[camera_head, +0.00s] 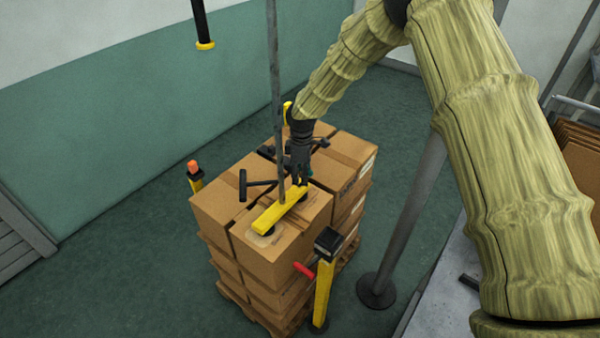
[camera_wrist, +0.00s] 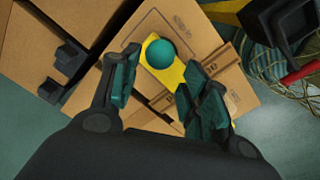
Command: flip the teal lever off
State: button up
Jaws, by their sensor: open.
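A teal ball (camera_wrist: 160,53), which looks like the knob of the teal lever, shows in the wrist view in front of a yellow bar (camera_wrist: 165,76). My gripper (camera_wrist: 158,72) is open, with one finger on each side below the ball. I cannot tell whether the ball lies between the fingertips or just beyond them. In the head view my gripper (camera_head: 301,180) points down over the far end of the yellow bar (camera_head: 272,216), and a little teal shows at it. The lever's shaft and base are hidden, so its position cannot be told.
Stacked cardboard boxes (camera_head: 270,268) stand under the bar. A yellow post (camera_head: 324,292) with a red handle (camera_head: 304,270) stands in front. An orange-topped post (camera_head: 194,170) is at the left. A thin grey pole (camera_head: 275,100) rises from the bar beside my gripper.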

jog(key=shift+r, duration=0.1)
notch_tip(320, 180, up, 12)
jog(key=shift+s, duration=0.25)
jog(key=shift+f, duration=0.2)
dwell(0.4)
